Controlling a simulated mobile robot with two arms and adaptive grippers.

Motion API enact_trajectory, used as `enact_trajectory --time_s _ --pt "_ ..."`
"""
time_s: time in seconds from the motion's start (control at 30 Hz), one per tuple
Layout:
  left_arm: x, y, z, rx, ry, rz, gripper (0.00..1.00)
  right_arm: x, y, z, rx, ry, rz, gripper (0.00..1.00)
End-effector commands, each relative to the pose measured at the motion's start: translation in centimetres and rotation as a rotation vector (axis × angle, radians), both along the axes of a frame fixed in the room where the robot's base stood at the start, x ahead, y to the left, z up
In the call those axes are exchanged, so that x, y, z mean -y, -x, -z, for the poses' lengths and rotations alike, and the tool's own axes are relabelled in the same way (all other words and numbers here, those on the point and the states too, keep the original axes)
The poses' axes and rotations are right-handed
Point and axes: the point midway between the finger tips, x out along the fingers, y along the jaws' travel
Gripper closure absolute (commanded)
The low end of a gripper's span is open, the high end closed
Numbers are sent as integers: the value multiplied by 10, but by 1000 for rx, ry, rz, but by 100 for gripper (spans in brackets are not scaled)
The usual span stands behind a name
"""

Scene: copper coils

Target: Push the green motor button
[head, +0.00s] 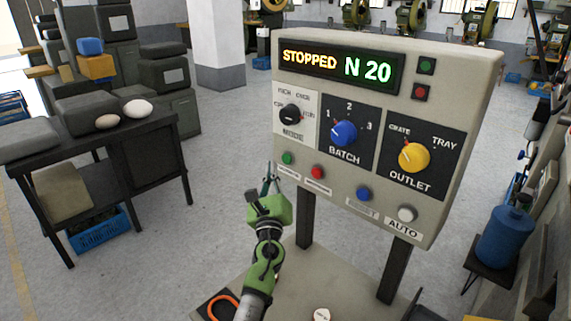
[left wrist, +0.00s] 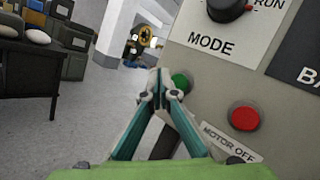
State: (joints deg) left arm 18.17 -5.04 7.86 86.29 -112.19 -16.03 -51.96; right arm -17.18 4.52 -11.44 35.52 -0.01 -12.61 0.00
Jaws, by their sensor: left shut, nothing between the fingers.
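The green motor button (head: 287,158) sits at the lower left of the grey control panel (head: 262,60), above a small label. In the left wrist view the green button (left wrist: 181,82) is just right of my fingertips, partly hidden by them. My left gripper (head: 268,174) is shut and empty, at the panel's lower left, just left of and below the button. In the left wrist view its teal fingers (left wrist: 157,82) meet at the tips; I cannot tell whether they touch the button. The display (head: 337,68) reads "STOPPED N 20". My right gripper is out of view.
A red button (head: 317,172), labelled MOTOR OFF in the wrist view, is close to the right. Blue (head: 363,194) and white (head: 407,214) buttons are farther right. A black mode knob (head: 290,114) is above. Open floor lies left of the panel.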

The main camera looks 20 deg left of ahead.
Motion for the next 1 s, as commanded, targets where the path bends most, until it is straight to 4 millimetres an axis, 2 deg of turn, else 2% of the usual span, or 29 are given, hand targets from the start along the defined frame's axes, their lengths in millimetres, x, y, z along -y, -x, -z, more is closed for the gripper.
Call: enact_trajectory --time_s 0.1,0.3,1.0 --pt "4 -12 2 1 -1 -1 100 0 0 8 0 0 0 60" --pt "7 -21 0 0 -1 -1 100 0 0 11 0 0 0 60" --pt "7 -22 0 0 -1 -1 100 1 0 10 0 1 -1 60"
